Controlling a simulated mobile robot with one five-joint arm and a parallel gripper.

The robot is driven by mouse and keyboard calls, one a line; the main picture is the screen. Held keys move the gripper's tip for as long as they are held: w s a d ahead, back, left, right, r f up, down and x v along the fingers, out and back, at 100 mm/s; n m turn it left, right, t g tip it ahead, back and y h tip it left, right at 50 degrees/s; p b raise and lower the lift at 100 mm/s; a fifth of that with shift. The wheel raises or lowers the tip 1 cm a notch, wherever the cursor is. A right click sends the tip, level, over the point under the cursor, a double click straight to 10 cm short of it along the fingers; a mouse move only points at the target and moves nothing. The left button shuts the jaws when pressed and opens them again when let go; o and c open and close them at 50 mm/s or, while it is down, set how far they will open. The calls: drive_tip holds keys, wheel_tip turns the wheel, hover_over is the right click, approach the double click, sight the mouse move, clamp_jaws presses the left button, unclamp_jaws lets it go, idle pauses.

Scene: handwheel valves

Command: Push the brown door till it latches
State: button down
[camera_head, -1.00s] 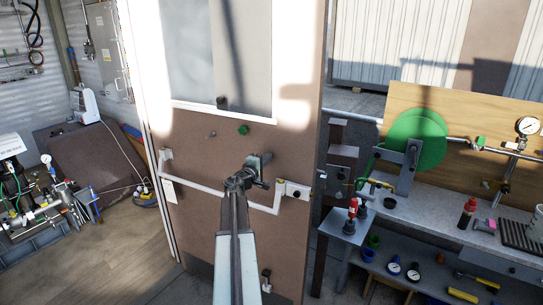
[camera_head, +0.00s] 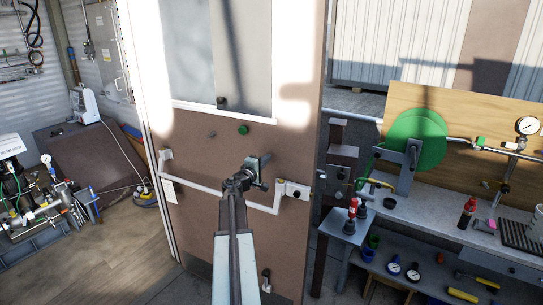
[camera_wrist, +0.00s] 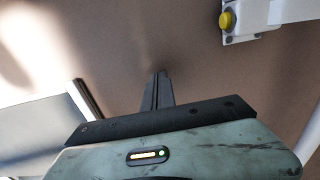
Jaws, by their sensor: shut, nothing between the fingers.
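The brown door (camera_head: 225,150) stands upright in the middle of the head view, with a window pane in its upper half. A pale push bar (camera_head: 225,196) crosses it, ending in a white box at the right. My gripper (camera_head: 262,163) is in front of the door, just above the bar's right part. In the wrist view my gripper (camera_wrist: 161,78) has its dark fingers together and empty, pointing at the brown door face (camera_wrist: 185,40). I cannot tell whether the fingertips touch it. A yellow button (camera_wrist: 227,20) on a pale fitting shows at upper right.
A workbench (camera_head: 440,215) with a green wheel (camera_head: 418,140), gauges and bottles stands right of the door. Pipework and hoses (camera_head: 45,205) fill the lower left. The wooden floor (camera_head: 95,260) at front left is clear.

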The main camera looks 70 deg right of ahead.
drive_tip(key=a, duration=0.6)
drive_tip(key=shift+w, duration=0.45)
drive_tip(key=shift+a, duration=0.1)
drive_tip(key=w+a, duration=0.1)
drive_tip(key=a, duration=0.6)
drive_tip(key=shift+a, duration=0.3)
